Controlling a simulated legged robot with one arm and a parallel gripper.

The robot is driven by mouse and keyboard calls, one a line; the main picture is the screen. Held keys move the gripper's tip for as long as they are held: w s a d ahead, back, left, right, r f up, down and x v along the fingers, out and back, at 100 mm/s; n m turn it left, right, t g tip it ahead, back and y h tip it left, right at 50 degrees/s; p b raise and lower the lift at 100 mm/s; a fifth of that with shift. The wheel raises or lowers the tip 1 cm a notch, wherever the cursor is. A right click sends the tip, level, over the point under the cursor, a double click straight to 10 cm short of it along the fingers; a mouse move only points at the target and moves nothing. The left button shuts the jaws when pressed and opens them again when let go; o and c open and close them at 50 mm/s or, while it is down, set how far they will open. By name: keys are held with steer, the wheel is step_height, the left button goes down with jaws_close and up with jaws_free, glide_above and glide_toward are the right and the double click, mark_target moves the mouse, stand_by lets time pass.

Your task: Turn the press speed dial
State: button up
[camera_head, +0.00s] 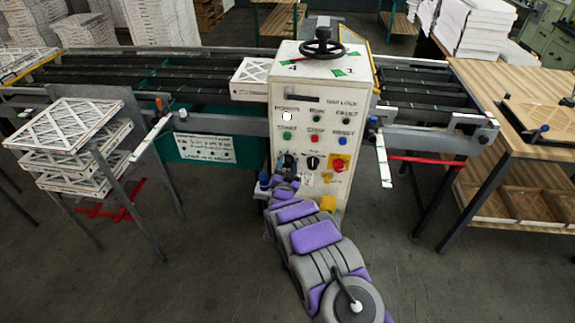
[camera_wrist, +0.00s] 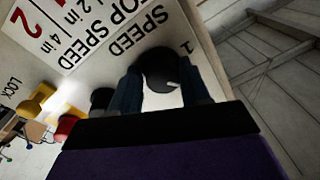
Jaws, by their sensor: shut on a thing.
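The press speed dial (camera_wrist: 163,66) is a round black knob with a small light mark, on a pale panel printed with "SPEED" in the wrist view. My gripper (camera_wrist: 162,86) is shut on it, with one dark finger on each side. In the head view my gripper (camera_head: 284,172) reaches the lower left of the control panel (camera_head: 303,103). There it covers part of the dial, whose dark top (camera_head: 289,158) shows just above it. The dial's exact setting is hard to read.
A black knob (camera_head: 313,162) and a red knob on yellow (camera_head: 337,165) sit to the right of the dial. Buttons are above, and a handwheel (camera_head: 323,44) tops the cabinet. A rack of filters (camera_head: 75,135) stands left, a wooden table (camera_head: 510,90) right. Floor is open in front.

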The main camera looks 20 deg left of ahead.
steer(key=shift+a+r+n, duration=0.2)
steer(key=shift+n, duration=0.5)
steer(key=o, duration=0.7)
steer(key=shift+c, duration=0.2)
steer(key=shift+o, duration=1.3)
steer(key=shift+a+f, duration=0.2)
steer(key=shift+f, duration=0.05)
steer(key=shift+a, duration=0.15)
steer(key=shift+d, duration=0.45)
steer(key=shift+s+d, duration=0.1)
steer(key=shift+s, duration=0.05)
steer(key=p+v, duration=0.1)
steer(key=v, duration=1.6)
steer(key=shift+a, duration=0.25)
steer(key=shift+f, duration=0.1)
